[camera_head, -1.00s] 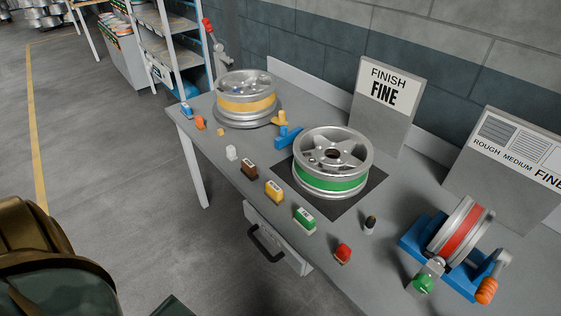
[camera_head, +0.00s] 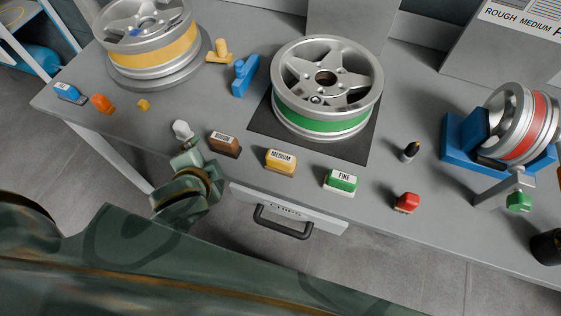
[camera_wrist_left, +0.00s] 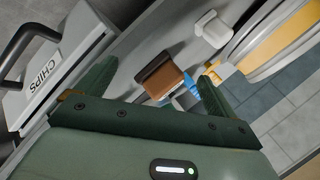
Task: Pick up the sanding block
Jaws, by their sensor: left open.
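Three labelled sanding blocks stand in a row near the table's front edge: a brown one (camera_head: 224,144), a yellow MEDIUM one (camera_head: 281,161) and a green FINE one (camera_head: 341,182). My left gripper (camera_head: 187,160) is at the front edge, left of the brown block and close to it. In the left wrist view my left gripper (camera_wrist_left: 158,72) is open, with the brown block (camera_wrist_left: 164,80) showing between its fingers, beyond the tips. The gripper appears empty. My right gripper is not in view.
A wheel with a green band (camera_head: 325,90) lies on a dark mat behind the blocks. A yellow-banded wheel (camera_head: 150,50) is at left. A small white piece (camera_head: 182,130) stands beside the gripper. A drawer (camera_head: 290,208) with a handle juts from the front.

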